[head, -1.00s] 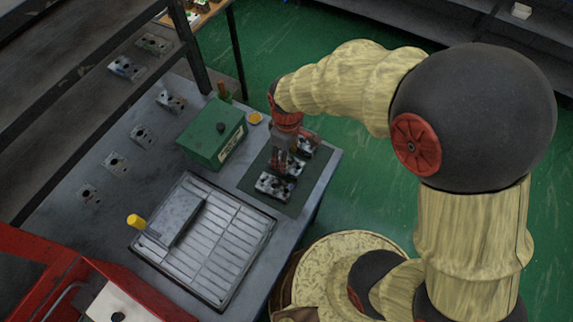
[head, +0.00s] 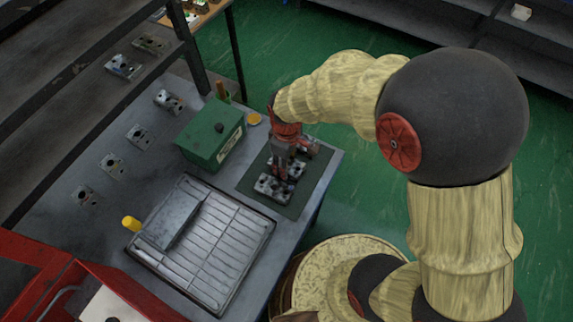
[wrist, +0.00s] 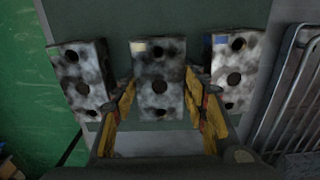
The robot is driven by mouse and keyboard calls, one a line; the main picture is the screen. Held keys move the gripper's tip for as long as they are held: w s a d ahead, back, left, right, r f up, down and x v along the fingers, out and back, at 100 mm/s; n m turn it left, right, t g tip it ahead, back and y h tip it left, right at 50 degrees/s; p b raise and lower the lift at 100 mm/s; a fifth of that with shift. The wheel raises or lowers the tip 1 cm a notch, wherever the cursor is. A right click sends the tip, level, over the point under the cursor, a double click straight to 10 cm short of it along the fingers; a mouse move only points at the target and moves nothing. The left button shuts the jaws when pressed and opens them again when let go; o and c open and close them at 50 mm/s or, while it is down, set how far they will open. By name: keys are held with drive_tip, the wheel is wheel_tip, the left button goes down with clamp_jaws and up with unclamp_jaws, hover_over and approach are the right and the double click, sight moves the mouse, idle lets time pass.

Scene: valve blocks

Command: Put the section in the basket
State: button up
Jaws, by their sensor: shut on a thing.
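Three mottled grey valve sections lie side by side on a dark mat (head: 249,184). In the wrist view, my gripper (wrist: 159,98) is shut on the middle section (wrist: 158,84), one finger against each long side. The left section (wrist: 82,76) and right section (wrist: 236,68) lie outside the fingers. In the head view, my gripper (head: 284,172) points down over the mat and partly hides the middle section. The wire basket (head: 224,247) lies left of the mat and is also at the wrist view's right edge (wrist: 293,92).
A green box (head: 210,135) stands behind the basket, with a small yellow dish (head: 254,119) beside it. A yellow cylinder (head: 131,224) stands at the basket's left corner. A grey plate (head: 175,220) covers part of the basket. More blocks (head: 112,165) lie along the left.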

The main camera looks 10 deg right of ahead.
drive_tip(key=c, duration=0.6)
drive_tip(key=shift+r, duration=0.1)
clamp_jaws()
